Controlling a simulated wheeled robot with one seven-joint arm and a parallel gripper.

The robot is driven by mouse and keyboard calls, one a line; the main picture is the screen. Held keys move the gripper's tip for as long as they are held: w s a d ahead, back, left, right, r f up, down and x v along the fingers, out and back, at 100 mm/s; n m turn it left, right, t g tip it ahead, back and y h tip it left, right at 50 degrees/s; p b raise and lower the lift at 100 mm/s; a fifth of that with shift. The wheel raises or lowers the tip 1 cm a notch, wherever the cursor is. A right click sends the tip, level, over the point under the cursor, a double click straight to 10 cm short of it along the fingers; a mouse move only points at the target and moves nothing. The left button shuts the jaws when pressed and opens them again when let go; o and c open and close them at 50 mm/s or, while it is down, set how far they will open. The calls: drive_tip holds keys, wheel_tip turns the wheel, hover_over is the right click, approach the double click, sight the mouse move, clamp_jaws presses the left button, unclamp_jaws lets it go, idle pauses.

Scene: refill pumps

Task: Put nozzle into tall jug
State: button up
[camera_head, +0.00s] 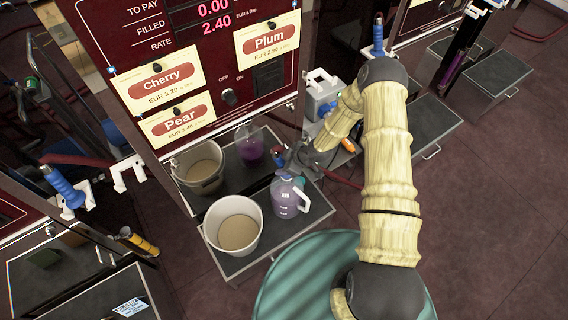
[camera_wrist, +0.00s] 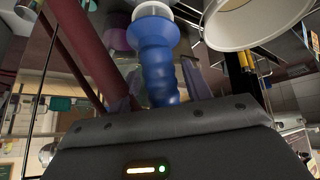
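My gripper (camera_head: 288,165) is above the back right part of the tray (camera_head: 262,254). It is shut on the blue ribbed grip of a nozzle (camera_wrist: 158,55), which fills the middle of the wrist view. A translucent jug (camera_head: 286,200) with a handle, white marks and purple contents stands at the tray's right. The blue of the nozzle shows at this jug's top; I cannot tell whether its tip is inside the mouth. A second clear vessel (camera_head: 249,150) with purple liquid stands behind, nearer the pump. Which one is the tall jug is unclear.
A white bucket (camera_head: 236,226) with tan contents stands at the tray's front, and another bucket (camera_head: 203,167) behind it. A dark red hose (camera_wrist: 75,50) runs beside the gripper. An empty white holder (camera_head: 128,173) is on the pump's left. A teal round surface (camera_head: 300,270) is in front.

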drive_tip(key=shift+o, duration=0.5)
drive_tip(key=v, duration=1.7)
drive_tip(key=shift+s+d+p, duration=0.15)
drive_tip(key=shift+p, duration=0.3)
drive_tip(key=s+d+r+m+h+p, duration=0.2)
drive_tip(key=s+d+r+m+h, duration=0.15)
drive_tip(key=r, duration=0.45)
drive_tip(key=s+d+r+m+h+p, duration=0.2)
drive_tip(key=d+r+m, duration=0.2)
drive_tip(key=r, duration=0.4)
drive_tip(key=s+r+m+p, duration=0.2)
drive_tip(key=s+r+m, duration=0.5)
drive_tip(key=r, duration=0.4)
drive_tip(key=shift+s+a+h, duration=0.3)
drive_tip(key=shift+s+h, duration=0.05)
drive_tip(key=shift+s, duration=0.25)
